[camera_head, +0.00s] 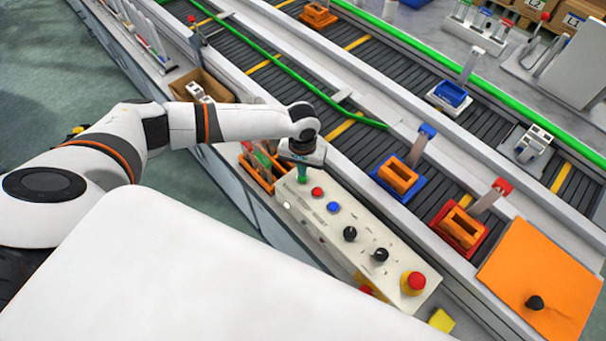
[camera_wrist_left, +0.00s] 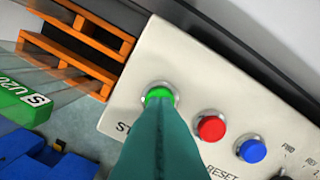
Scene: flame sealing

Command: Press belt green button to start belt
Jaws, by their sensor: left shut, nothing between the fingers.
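The belt control panel (camera_head: 330,228) is a cream box beside the conveyor, with a red button (camera_head: 317,192), a blue button (camera_head: 333,207), black knobs and a red emergency stop. My left gripper (camera_head: 302,177) points down over the panel's far left end. In the left wrist view its shut, teal fingers (camera_wrist_left: 160,115) reach to the green button (camera_wrist_left: 159,94), and their tips overlap it. I cannot tell whether they touch or press it. The red button (camera_wrist_left: 211,127) and blue button (camera_wrist_left: 252,150) lie to its right. My right gripper is not in view.
The conveyor belt (camera_head: 240,50) runs behind the panel, with orange and blue parts in holders along it. An orange rack (camera_head: 258,165) stands close to the panel's left end. An orange plate (camera_head: 540,275) with a black knob lies at the right.

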